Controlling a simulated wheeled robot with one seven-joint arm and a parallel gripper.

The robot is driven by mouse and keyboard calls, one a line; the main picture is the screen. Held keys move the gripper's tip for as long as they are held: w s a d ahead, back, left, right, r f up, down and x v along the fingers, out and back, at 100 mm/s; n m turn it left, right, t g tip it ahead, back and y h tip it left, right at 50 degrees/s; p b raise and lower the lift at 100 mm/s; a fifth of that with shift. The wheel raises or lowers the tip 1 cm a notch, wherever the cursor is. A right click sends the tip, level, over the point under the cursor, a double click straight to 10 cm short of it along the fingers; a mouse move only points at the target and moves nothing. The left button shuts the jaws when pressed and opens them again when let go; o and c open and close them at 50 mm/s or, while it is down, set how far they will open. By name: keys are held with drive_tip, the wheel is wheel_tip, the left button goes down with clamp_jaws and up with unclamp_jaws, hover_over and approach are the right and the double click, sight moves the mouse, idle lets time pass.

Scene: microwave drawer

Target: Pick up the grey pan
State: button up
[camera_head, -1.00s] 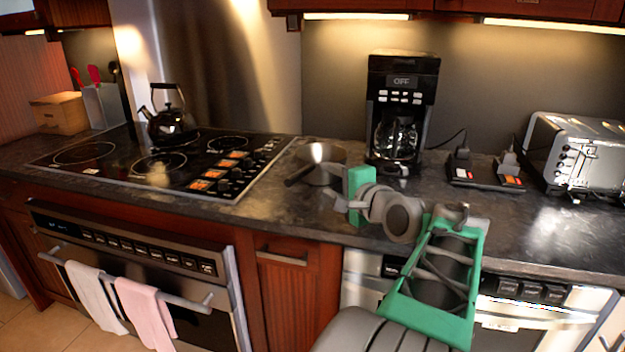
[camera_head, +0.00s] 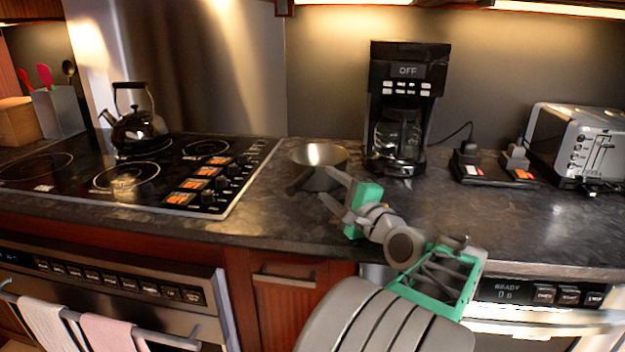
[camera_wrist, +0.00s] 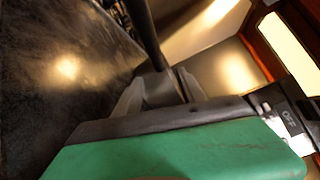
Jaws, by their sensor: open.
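The grey pan (camera_head: 325,180) sits on the dark counter between the cooktop and the coffee maker. It is a round, shiny bowl shape, and its short dark handle points to the front left. My gripper (camera_head: 330,188) is open at the pan's front right, with its fingers pointing left toward it. The fingers overlap the pan's right edge in the head view, and I cannot tell whether they touch it. In the wrist view a dark bar (camera_wrist: 143,35) runs up from between the fingers; I cannot tell whether it is the pan's handle.
The black coffee maker (camera_head: 405,105) stands close behind and right of the pan. The cooktop (camera_head: 70,180) with a black kettle (camera_head: 137,128) lies to the left. A toaster (camera_head: 580,150) stands far right. The counter (camera_head: 480,225) is clear at front right.

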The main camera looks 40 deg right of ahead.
sight(314, 173)
drive_tip(key=x, duration=0.7)
drive_tip(key=shift+w, duration=0.3)
drive_tip(key=shift+c, duration=0.2)
drive_tip(key=shift+s, duration=0.1)
clamp_jaws()
idle(0.7)
